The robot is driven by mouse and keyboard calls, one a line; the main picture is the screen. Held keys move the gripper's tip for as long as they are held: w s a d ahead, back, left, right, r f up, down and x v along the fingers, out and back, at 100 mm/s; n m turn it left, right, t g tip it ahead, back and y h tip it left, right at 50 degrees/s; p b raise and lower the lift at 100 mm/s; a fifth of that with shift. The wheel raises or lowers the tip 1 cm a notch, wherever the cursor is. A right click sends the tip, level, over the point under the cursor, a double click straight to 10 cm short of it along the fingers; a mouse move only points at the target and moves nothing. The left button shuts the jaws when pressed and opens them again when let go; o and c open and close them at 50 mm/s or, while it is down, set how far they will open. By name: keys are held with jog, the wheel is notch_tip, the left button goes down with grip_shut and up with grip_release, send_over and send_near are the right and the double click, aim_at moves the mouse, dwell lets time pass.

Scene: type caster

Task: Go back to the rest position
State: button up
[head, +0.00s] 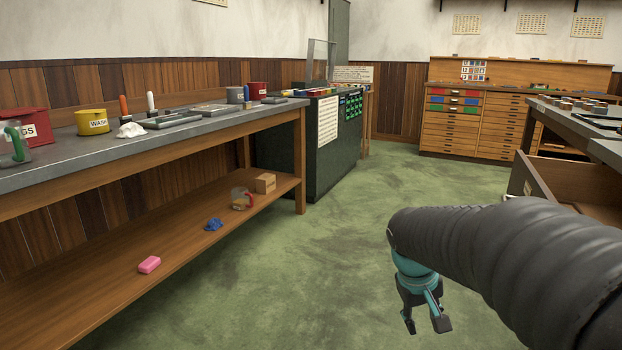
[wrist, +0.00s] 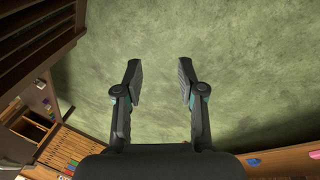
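My gripper (head: 426,322) hangs low over the green floor at the lower right of the head view, below my dark, ribbed arm. In the wrist view my gripper (wrist: 160,82) has its two fingers spread well apart. Only bare green floor (wrist: 160,45) shows between and beyond them, so it is open and empty. It touches nothing that I can see.
A long workbench (head: 190,135) with a lower shelf runs along the left; the shelf bears a pink block (head: 149,265), a blue lump (head: 213,224) and a mug (head: 242,199). An open drawer (head: 540,178) juts from the right bench. The floor (head: 330,240) between is clear.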

jog(key=s+a+r+t+y, duration=0.1)
jog(key=s+a+r+t, duration=0.1)
jog(key=s, duration=0.7)
jog(key=s+a+r+m+t+y+p, duration=0.1)
jog(key=s+a, duration=0.3)
jog(key=s, duration=0.5)
jog(key=shift+r+t+y, duration=0.5)
jog(key=shift+r+t, duration=0.1)
jog(key=shift+r, duration=0.25)
